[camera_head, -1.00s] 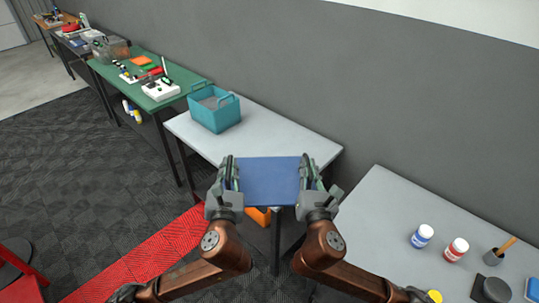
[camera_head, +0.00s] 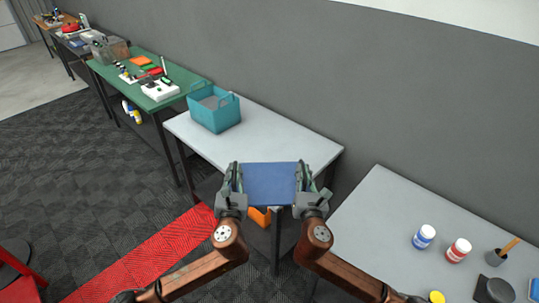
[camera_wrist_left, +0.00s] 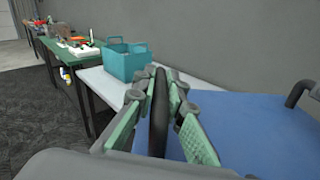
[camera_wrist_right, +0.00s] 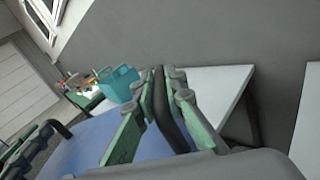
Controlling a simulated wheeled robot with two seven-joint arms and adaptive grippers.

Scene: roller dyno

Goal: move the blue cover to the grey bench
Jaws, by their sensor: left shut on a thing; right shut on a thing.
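The blue cover (camera_head: 269,183) is a flat blue panel with dark bar handles at two opposite sides. It also shows in the left wrist view (camera_wrist_left: 245,125) and the right wrist view (camera_wrist_right: 100,142). My left gripper (camera_head: 233,172) is shut on its left handle (camera_wrist_left: 158,115). My right gripper (camera_head: 305,174) is shut on its right handle (camera_wrist_right: 170,115). The cover hangs between them, overlapping the front right edge of the light grey bench (camera_head: 275,130) in the head view. I cannot tell whether it touches the bench. Its underside is hidden.
A teal basket (camera_head: 214,115) stands on that bench's left part; its middle top is clear. Another grey bench (camera_head: 375,220) at right carries two bottles and a pencil cup. A green bench (camera_head: 140,68) stands further left. An orange thing (camera_head: 260,217) shows below the cover.

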